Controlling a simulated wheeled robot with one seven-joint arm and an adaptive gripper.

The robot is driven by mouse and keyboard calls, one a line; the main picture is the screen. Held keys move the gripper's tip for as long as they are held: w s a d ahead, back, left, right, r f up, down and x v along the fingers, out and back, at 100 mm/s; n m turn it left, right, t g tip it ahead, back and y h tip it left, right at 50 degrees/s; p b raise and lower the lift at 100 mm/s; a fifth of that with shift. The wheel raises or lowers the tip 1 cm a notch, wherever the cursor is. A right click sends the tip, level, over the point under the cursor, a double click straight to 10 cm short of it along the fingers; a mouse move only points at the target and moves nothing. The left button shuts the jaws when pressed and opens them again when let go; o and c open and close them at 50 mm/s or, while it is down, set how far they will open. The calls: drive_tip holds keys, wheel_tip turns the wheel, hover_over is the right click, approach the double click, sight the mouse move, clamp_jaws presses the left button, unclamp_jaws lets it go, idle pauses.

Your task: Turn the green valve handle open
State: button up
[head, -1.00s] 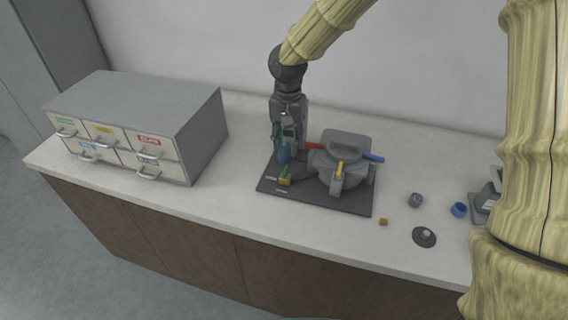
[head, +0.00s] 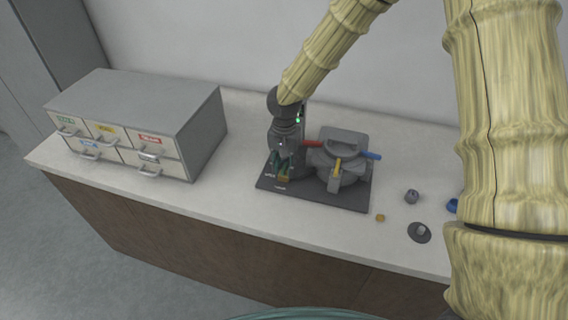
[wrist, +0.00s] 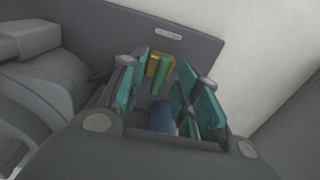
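The green valve handle (wrist: 163,76) shows in the wrist view as a short bar beside a brass valve body (wrist: 152,64). The brass body also shows in the head view (head: 284,179), at the front left of the press's dark base plate (head: 325,197). My gripper (head: 282,164) is low over the valve, pointing down. In the wrist view its teal-padded fingers stand apart, one on each side of the green handle, with gaps visible. A blue part (wrist: 162,117) shows nearer the camera between the fingers. In the head view my gripper hides most of the handle.
The grey press (head: 341,155) stands right of my gripper, with a red lever (head: 312,144), a blue lever (head: 371,156) and a yellow handle (head: 338,166). A grey drawer cabinet (head: 190,115) stands left. Small parts lie on the right; bare counter lies between cabinet and base plate.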

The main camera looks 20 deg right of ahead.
clamp_jaws()
drive_tip(key=shift+n, duration=0.4)
drive_tip(key=n+p, duration=0.1)
drive_tip(key=n, duration=0.2)
drive_tip(key=shift+n, duration=0.3)
drive_tip(key=n+p, duration=0.2)
drive_tip(key=n, duration=0.2)
drive_tip(key=shift+d+n, duration=0.15)
drive_tip(key=shift+n, duration=0.15)
drive_tip(key=n+p, duration=0.1)
drive_tip(key=n, duration=0.3)
drive_tip(key=n+p, duration=0.1)
drive_tip(key=n, duration=0.3)
drive_tip(key=shift+w+d+n, duration=0.1)
drive_tip(key=shift+n, duration=0.2)
